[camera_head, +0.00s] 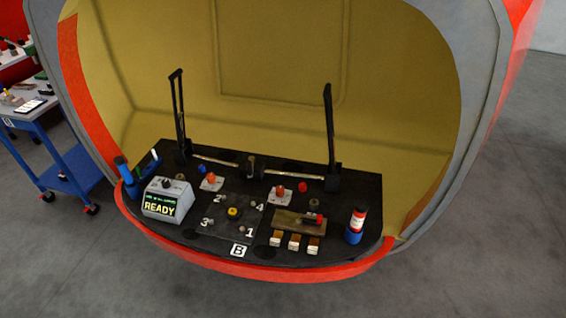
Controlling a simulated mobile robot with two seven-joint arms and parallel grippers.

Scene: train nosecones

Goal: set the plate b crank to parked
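A dark plate (216,226) lies on the black deck, with the numbers 1 to 4 at its corners and a yellow knob (233,212) at its middle. A white tag with the letter B (238,251) sits at its front edge. No part is clearly marked as the crank, and I cannot tell its setting. Neither of my grippers is in view.
Two tall black arms (178,115) (329,125) stand at the back of the deck. A grey box reading READY (167,199) is at left. A brown block with a red-tipped handle (298,222), wooden blocks (294,242) and a red-and-blue cylinder (355,226) are at right.

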